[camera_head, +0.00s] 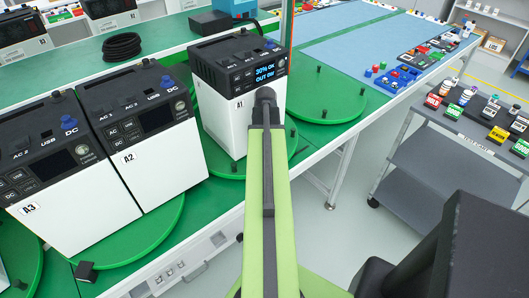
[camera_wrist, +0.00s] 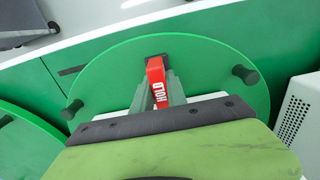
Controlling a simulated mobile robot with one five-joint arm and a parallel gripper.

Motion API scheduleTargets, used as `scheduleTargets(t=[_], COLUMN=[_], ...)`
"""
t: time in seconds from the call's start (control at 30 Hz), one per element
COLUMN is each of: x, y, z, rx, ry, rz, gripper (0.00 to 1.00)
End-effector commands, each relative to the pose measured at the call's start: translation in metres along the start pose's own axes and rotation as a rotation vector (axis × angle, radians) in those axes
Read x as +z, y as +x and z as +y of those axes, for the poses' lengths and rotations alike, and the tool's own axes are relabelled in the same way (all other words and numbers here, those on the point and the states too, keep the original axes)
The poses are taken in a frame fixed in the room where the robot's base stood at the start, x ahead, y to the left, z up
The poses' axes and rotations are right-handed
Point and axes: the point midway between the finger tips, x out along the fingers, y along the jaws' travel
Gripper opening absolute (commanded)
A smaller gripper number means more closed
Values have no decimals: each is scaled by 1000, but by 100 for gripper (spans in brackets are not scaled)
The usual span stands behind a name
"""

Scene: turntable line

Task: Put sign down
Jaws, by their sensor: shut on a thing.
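A red sign (camera_wrist: 155,76) with white letters reading HOLD is between the grey fingers of my gripper (camera_wrist: 158,88) in the wrist view. My gripper is shut on it, over a round green turntable (camera_wrist: 215,62). I cannot tell whether the sign touches the turntable. In the head view my arm hides the gripper and the sign. Unit A1 (camera_head: 218,112), a white box with a black top and a lit display reading "30% OK", stands just behind and left of my arm.
Black pegs (camera_wrist: 245,76) stand on the turntable. A vented white housing (camera_wrist: 297,115) is close at the right. Units A2 (camera_head: 160,165) and A3 (camera_head: 75,210) stand to the left. An empty turntable (camera_head: 325,98) is beyond A1. A grey cart (camera_head: 420,150) with small items stands right.

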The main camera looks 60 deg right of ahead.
Motion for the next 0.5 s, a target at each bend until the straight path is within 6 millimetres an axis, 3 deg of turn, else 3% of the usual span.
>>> scheduleTargets(t=[0.03, 0.07, 0.2, 0.5], x=[0, 0, 0, 0], y=[4, 2, 2, 1], z=[0, 0, 0, 0], rx=[0, 0, 0, 0], ry=[0, 0, 0, 1], rz=[0, 0, 0, 0], gripper=[0, 20, 39, 40])
